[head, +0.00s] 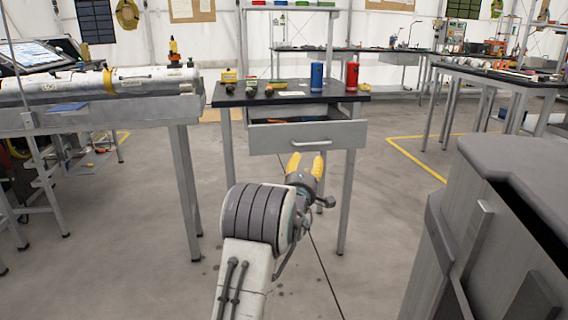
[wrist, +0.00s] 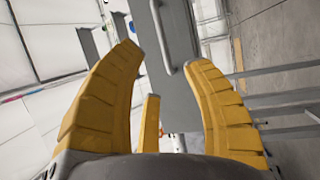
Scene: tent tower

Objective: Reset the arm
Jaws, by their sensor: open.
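My gripper (head: 307,163) has yellow ribbed fingers and is at the end of my arm, in the middle of the head view. It is in front of and just below the grey drawer (head: 270,138) of a dark-topped table. In the wrist view my gripper (wrist: 165,60) shows its fingers spread apart with nothing between them. The drawer front (wrist: 162,85) lies beyond the fingers, tilted in that view, with its bar handle (wrist: 163,38) seen between the fingertips. The drawer is pulled partly out. Touch between fingers and drawer cannot be told.
On the table (head: 240,99) stand a blue canister (head: 317,76), a red canister (head: 352,76) and several small items. A bench with a long white cylinder (head: 140,79) is at left. A large grey cabinet (head: 500,220) blocks the near right. Floor between is clear.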

